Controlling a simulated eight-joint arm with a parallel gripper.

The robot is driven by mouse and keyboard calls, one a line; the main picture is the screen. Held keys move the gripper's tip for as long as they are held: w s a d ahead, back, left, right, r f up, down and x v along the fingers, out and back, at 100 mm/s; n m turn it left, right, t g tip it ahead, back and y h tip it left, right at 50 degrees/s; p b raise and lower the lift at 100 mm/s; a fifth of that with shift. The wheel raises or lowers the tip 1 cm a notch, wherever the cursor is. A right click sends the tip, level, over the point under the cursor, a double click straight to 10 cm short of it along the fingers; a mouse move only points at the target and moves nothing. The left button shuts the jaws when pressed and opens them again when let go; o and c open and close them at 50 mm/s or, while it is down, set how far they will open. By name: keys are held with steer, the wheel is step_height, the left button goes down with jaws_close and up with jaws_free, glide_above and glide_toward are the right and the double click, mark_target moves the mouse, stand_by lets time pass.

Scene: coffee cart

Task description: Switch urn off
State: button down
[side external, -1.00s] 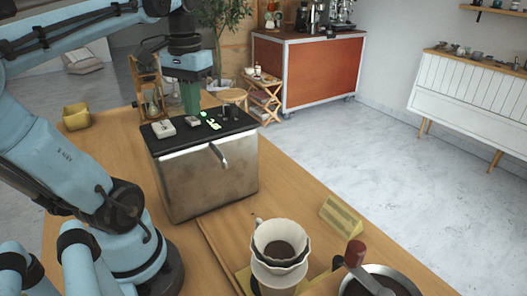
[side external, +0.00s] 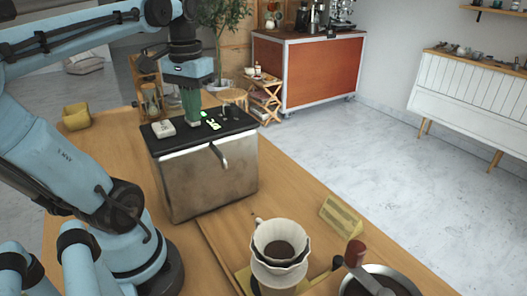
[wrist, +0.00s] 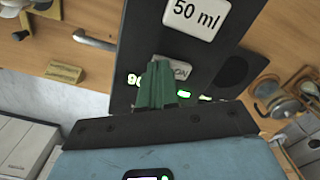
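The urn (side external: 210,180) is a metal box with a black top panel (wrist: 205,55) and a tap on its front. A grey switch marked "ON" (wrist: 182,73) sits on the panel, with lit green characters (wrist: 134,80) beside it, partly hidden by my fingers. A white "50 ml" button (wrist: 196,14) is also on the panel and shows in the side view (side external: 163,129). My gripper (side external: 193,122) points down at the switch, with its green fingers together and nothing seen between them. In the wrist view the fingertips (wrist: 160,64) overlap the switch; contact is unclear.
A white dripper (side external: 278,245), a wooden block (side external: 341,215) and a pan with a red-knobbed handle (side external: 378,283) are at the front of the wooden counter. A wooden stand (side external: 150,100) is behind the urn.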

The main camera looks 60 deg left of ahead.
steer(key=shift+f, duration=0.2)
steer(key=shift+r, duration=3.55)
steer(key=w+d+f+m+t, duration=0.3)
steer(key=w+d+f, duration=0.1)
steer(key=d+f, duration=0.4)
steer(key=w+d+f+m+t, duration=0.3)
steer(key=w+d+f+t, duration=0.1)
steer(key=d+f, duration=0.3)
steer(key=shift+w+d+f, duration=0.35)
steer(key=shift+w+f, duration=0.05)
steer(key=shift+w, duration=0.2)
